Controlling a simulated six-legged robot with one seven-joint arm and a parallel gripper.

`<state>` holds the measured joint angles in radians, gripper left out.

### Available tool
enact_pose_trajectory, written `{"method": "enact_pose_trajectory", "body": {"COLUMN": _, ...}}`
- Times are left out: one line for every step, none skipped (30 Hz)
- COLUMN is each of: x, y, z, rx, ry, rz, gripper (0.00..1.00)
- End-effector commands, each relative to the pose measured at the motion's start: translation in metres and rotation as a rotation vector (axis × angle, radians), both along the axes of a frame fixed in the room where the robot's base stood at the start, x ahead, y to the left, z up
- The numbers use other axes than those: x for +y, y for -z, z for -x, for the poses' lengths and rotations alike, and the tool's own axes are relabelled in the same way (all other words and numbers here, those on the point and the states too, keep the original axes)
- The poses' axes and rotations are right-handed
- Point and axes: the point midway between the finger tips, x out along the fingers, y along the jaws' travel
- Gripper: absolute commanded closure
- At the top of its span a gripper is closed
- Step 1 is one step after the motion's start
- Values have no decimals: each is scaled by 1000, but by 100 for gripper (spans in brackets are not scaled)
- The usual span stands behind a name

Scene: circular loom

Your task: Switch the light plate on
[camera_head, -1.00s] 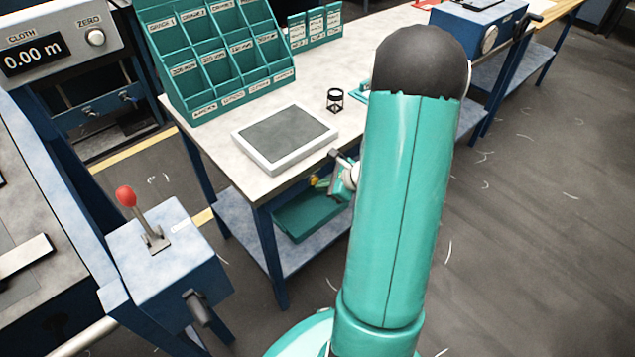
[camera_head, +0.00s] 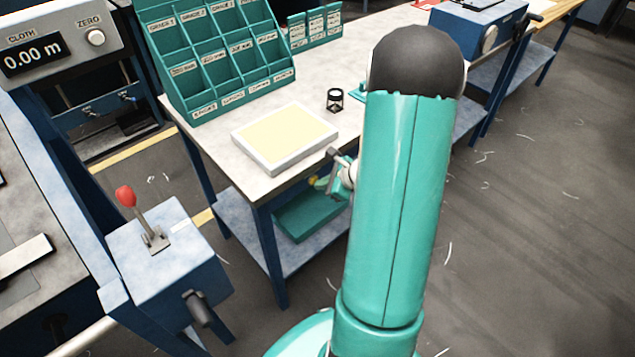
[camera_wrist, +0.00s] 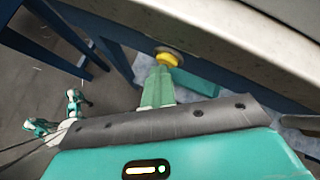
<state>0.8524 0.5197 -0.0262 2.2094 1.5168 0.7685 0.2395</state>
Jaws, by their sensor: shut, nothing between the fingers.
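The light plate (camera_head: 285,138) is a flat white-framed panel on the table, and its face glows pale yellow. A yellow round button (camera_wrist: 167,59) sits in a grey collar on the table's front side in the wrist view. My gripper (camera_wrist: 161,70) is shut and empty, its green fingers pointing at the button with the tips right at it. I cannot tell whether they touch it. In the head view my arm hides most of the gripper, and the button is only a small yellow spot by the table's edge.
A teal sample rack (camera_head: 215,60) stands behind the plate, and a small black loupe (camera_head: 335,99) stands to its right. A teal tray (camera_head: 300,222) lies on the lower shelf. A blue box with a red-knobbed lever (camera_head: 125,196) is at left.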

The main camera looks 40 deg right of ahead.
Motion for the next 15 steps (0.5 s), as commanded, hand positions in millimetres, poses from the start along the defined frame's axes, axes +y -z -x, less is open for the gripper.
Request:
{"method": "enact_pose_trajectory", "body": {"x": 2, "y": -2, "z": -2, "rx": -8, "ry": -5, "rz": -1, "gripper": 100}}
{"method": "enact_pose_trajectory", "body": {"x": 2, "y": -3, "z": -1, "rx": -8, "ry": -5, "rz": -1, "gripper": 100}}
{"method": "enact_pose_trajectory", "body": {"x": 2, "y": -3, "z": 1, "rx": -8, "ry": -5, "rz": -1, "gripper": 100}}
{"method": "enact_pose_trajectory", "body": {"x": 2, "y": -3, "z": 1, "rx": -8, "ry": -5, "rz": -1, "gripper": 100}}
{"method": "enact_pose_trajectory", "body": {"x": 2, "y": -3, "z": 2, "rx": -8, "ry": -5, "rz": -1, "gripper": 100}}
{"method": "enact_pose_trajectory", "body": {"x": 2, "y": -3, "z": 2, "rx": -7, "ry": -6, "rz": -1, "gripper": 100}}
{"method": "enact_pose_trajectory", "body": {"x": 2, "y": -3, "z": 2, "rx": -7, "ry": -6, "rz": -1, "gripper": 100}}
{"method": "enact_pose_trajectory", "body": {"x": 2, "y": -3, "z": 2, "rx": -7, "ry": -6, "rz": -1, "gripper": 100}}
{"method": "enact_pose_trajectory", "body": {"x": 2, "y": -3, "z": 2, "rx": -7, "ry": -6, "rz": -1, "gripper": 100}}
{"method": "enact_pose_trajectory", "body": {"x": 2, "y": -3, "z": 2, "rx": -7, "ry": -6, "rz": -1, "gripper": 100}}
{"method": "enact_pose_trajectory", "body": {"x": 2, "y": -3, "z": 2, "rx": -6, "ry": -6, "rz": -1, "gripper": 100}}
{"method": "enact_pose_trajectory", "body": {"x": 2, "y": -2, "z": 3, "rx": -6, "ry": -5, "rz": -1, "gripper": 100}}
{"method": "enact_pose_trajectory", "body": {"x": 2, "y": -2, "z": 4, "rx": -6, "ry": -5, "rz": -1, "gripper": 100}}
{"method": "enact_pose_trajectory", "body": {"x": 2, "y": -2, "z": 5, "rx": -5, "ry": -5, "rz": -1, "gripper": 100}}
{"method": "enact_pose_trajectory", "body": {"x": 2, "y": -2, "z": 7, "rx": -5, "ry": -4, "rz": -2, "gripper": 100}}
